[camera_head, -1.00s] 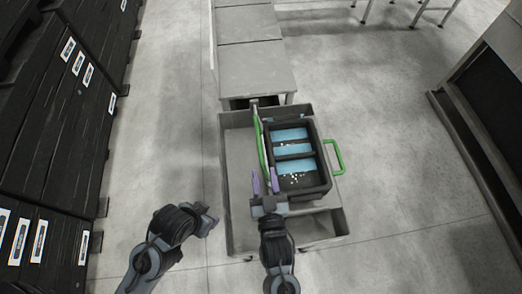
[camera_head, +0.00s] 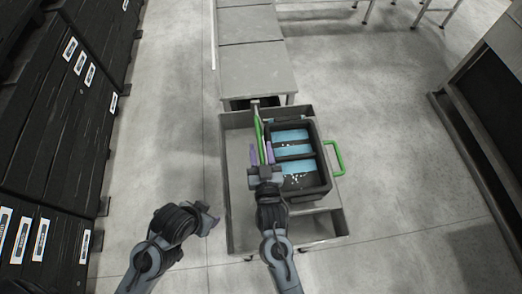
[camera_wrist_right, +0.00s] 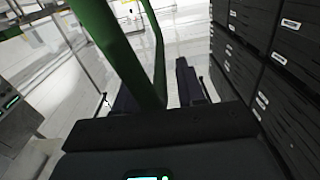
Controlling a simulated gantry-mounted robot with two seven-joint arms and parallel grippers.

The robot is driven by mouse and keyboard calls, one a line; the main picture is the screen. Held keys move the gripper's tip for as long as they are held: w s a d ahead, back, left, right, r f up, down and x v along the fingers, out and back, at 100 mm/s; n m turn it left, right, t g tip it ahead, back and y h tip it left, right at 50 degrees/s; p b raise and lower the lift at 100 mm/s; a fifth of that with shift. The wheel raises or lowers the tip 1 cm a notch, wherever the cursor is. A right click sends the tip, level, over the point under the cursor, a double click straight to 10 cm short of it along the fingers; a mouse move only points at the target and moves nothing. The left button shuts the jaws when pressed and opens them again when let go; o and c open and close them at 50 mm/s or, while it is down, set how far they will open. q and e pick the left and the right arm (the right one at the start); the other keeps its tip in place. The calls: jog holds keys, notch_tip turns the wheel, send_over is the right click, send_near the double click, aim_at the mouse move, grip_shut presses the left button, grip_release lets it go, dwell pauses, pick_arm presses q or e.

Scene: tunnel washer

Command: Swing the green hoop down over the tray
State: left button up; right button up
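The dark tray (camera_head: 325,160) with light-blue compartments sits in a grey cart. One green hoop (camera_head: 259,135) stands up along the tray's left side. A second green hoop (camera_head: 337,158) sticks out flat at the right side. My right gripper (camera_head: 262,153) is open at the left hoop, its purple fingers spread. In the right wrist view the green hoop (camera_wrist_right: 158,65) rises large before the gripper, one bar passing between the dark fingers; contact cannot be told. My left gripper (camera_head: 211,219) hangs apart, left of the cart; its opening is unclear.
The cart (camera_head: 238,180) has raised grey walls around the tray. A grey table (camera_head: 254,70) adjoins its far end. Dark stacked crates (camera_head: 50,110) line the left side. A dark-framed machine (camera_head: 490,110) stands at the right. Open floor lies on both sides of the cart.

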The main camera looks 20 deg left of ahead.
grip_shut()
jog(key=w+d+f+m+p, duration=0.1)
jog(key=w+d+m+p, duration=0.1)
jog(key=w+d+m, duration=0.2)
jog(key=d, duration=0.3)
jog(key=shift+d, duration=0.15)
dwell(0.7)
jog(key=shift+f, duration=0.15)
